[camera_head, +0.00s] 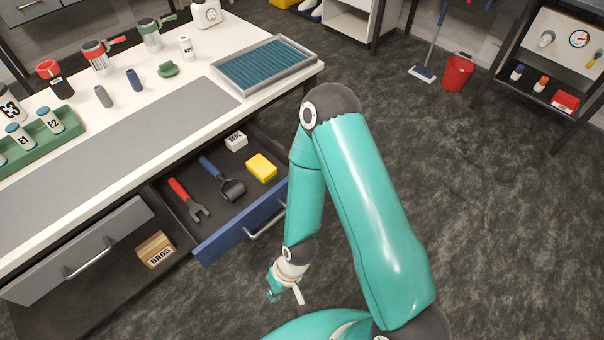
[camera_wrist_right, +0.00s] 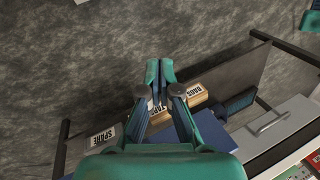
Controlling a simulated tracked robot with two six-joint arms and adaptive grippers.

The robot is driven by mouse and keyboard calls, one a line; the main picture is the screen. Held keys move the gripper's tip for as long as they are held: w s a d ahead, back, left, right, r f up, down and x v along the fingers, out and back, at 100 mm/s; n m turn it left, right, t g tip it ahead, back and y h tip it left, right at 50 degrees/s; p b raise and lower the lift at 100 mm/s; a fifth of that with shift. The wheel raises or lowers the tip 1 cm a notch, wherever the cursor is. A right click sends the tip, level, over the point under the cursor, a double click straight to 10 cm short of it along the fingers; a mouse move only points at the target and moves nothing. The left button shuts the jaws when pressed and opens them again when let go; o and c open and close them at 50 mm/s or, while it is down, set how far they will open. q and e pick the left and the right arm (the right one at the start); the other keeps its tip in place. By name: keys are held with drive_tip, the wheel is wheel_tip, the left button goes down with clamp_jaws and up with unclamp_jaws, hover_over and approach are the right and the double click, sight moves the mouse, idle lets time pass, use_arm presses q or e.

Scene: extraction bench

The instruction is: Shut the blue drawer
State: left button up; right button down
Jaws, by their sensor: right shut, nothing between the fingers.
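The blue drawer (camera_head: 232,228) stands pulled out from under the bench in the head view, its inside showing. Its front has a pale bar handle (camera_head: 265,222). Inside lie a red-handled wrench (camera_head: 188,198), a blue-handled tool (camera_head: 222,178), a yellow block (camera_head: 262,167) and a white labelled box (camera_head: 236,141). My right gripper (camera_head: 284,295) hangs in front of the drawer, below the handle in the picture and apart from it. In the wrist view its fingers (camera_wrist_right: 160,72) are together with nothing between them. My left gripper is not in view.
A grey drawer (camera_head: 85,250) sits left of the blue one, with a box marked BAGS (camera_head: 155,249) on the shelf below. The bench top (camera_head: 150,90) holds bottles, a green rack (camera_head: 38,138) and a grey tray (camera_head: 308,65). Open floor lies to the right; a red bucket (camera_head: 457,72) stands far back.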

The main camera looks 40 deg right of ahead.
drive_tip(key=w+d+m+t+h+b, duration=0.1)
drive_tip(key=w+d+m+t+b, duration=0.1)
drive_tip(key=w+d+m+b, duration=0.35)
drive_tip(key=w+d+m+t+h+b, duration=0.1)
drive_tip(key=w+d+m+b, duration=0.2)
drive_tip(key=d+m+b, duration=0.55)
drive_tip(key=w+d+r+m+t+h+b, duration=0.1)
drive_tip(key=d+r+m+t+b, duration=0.25)
drive_tip(key=d+r+m, duration=0.5)
drive_tip(key=d+r+m+t+b, duration=0.2)
drive_tip(key=d+r+m+b, duration=0.3)
drive_tip(key=m, duration=0.6)
drive_tip(key=w+d+r+b+x, duration=0.1)
drive_tip(key=x, duration=1.3)
drive_tip(key=shift+b, duration=0.35)
drive_tip(key=shift+d, duration=0.2)
